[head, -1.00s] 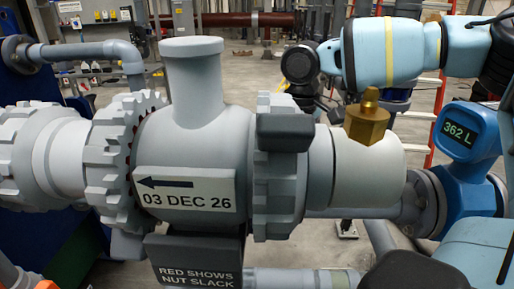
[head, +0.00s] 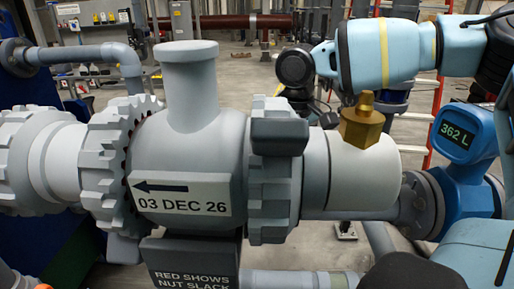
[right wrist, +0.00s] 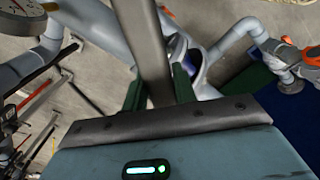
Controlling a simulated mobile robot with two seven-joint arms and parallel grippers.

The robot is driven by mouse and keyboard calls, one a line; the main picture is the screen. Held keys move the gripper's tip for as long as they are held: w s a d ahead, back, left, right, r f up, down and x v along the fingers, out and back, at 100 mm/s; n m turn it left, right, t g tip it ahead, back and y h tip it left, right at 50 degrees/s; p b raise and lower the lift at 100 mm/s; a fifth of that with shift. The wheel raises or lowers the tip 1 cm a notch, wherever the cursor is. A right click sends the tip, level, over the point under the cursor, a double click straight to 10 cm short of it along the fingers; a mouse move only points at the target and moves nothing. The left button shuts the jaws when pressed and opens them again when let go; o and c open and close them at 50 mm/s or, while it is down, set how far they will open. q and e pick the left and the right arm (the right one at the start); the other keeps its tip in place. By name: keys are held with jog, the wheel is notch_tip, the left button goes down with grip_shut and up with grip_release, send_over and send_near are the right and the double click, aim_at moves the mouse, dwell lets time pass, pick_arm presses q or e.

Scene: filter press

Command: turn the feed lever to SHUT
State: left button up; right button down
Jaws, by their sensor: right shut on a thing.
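In the right wrist view, a flat grey metal bar (right wrist: 147,45), seemingly the feed lever, runs up from between the green fingers of my right gripper (right wrist: 160,88). The fingers are shut on it, one on each side. The bar's far end leaves the top of the picture, and no SHUT mark is readable. In the head view, my right arm comes in from the upper right behind the large grey union fitting (head: 185,150), and its fingers are hidden there. My left gripper is in neither view.
The fitting carries a date label (head: 180,195) with a left arrow and a dark plate (head: 190,272) reading RED SHOWS NUT SLACK. A brass plug (head: 362,122) sits on top. A blue meter (head: 464,140) reads 362 L. The wrist view shows pipes and an orange-handled part (right wrist: 311,57).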

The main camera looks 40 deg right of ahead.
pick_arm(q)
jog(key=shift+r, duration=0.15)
pick_arm(e)
jog(key=shift+s+a+m, duration=0.15)
jog(key=shift+a+m, duration=1.25)
jog(key=shift+m, duration=0.1)
jog(key=shift+a, duration=0.1)
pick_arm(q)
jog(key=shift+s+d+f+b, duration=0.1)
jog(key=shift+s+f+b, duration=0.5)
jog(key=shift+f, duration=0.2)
pick_arm(e)
jog(key=w+a+m, duration=0.2)
jog(key=a+m, duration=0.3)
jog(key=m, duration=0.3)
jog(key=shift+w+a, duration=0.3)
jog(key=shift+a, duration=0.1)
